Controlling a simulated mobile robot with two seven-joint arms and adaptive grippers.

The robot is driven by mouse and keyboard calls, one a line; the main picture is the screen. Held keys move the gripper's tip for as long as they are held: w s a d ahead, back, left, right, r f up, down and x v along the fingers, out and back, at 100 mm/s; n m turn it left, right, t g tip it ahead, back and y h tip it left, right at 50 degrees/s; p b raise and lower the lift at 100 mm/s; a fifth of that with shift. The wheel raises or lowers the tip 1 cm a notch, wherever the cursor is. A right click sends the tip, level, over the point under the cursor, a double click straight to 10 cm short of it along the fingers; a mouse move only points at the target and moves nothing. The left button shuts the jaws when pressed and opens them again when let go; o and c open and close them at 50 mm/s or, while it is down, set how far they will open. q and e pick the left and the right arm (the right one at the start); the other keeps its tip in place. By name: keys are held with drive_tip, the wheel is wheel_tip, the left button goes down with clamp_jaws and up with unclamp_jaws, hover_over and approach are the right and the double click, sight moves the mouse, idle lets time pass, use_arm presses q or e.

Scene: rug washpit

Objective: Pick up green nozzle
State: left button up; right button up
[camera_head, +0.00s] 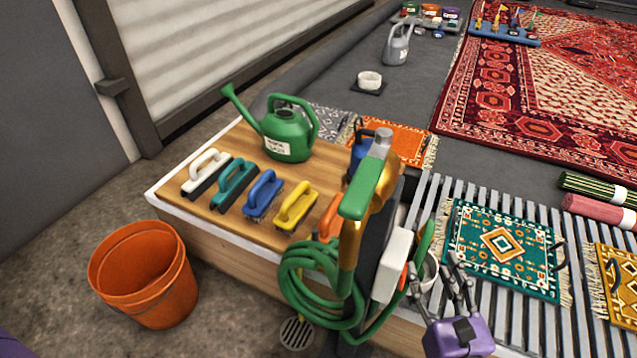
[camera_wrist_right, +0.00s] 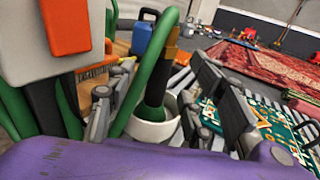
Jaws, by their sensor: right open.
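The green nozzle (camera_head: 426,243) appears to be the green piece rising from a small white cup (camera_head: 430,275) beside the hose post. In the right wrist view a green, tube-like part (camera_wrist_right: 148,72) with dark and brass-coloured sections stands in the white cup (camera_wrist_right: 152,128); its lower end is hidden inside. My right gripper (camera_head: 457,272), with a purple body, is just right of and below the cup. Its fingers (camera_wrist_right: 163,108) are open and apart, with the cup and green part seen between them. My left gripper is not visible.
A white box (camera_head: 394,262) with an orange front and a coiled green hose (camera_head: 300,275) crowd the left side. A wooden bench (camera_head: 240,222) holds brushes and a green watering can (camera_head: 287,135). A teal rug (camera_head: 500,248) lies on slats at right. An orange bucket (camera_head: 145,275) stands left.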

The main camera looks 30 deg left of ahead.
sight(427, 248)
drive_tip(key=x, duration=0.4)
drive_tip(key=r+x, duration=0.1)
drive_tip(key=x, duration=0.1)
drive_tip(key=shift+w+p, duration=0.3)
drive_tip(key=shift+w, duration=0.05)
drive_tip(key=shift+w+a, duration=0.2)
drive_tip(key=shift+w, duration=0.2)
drive_tip(key=shift+r, duration=0.1)
clamp_jaws()
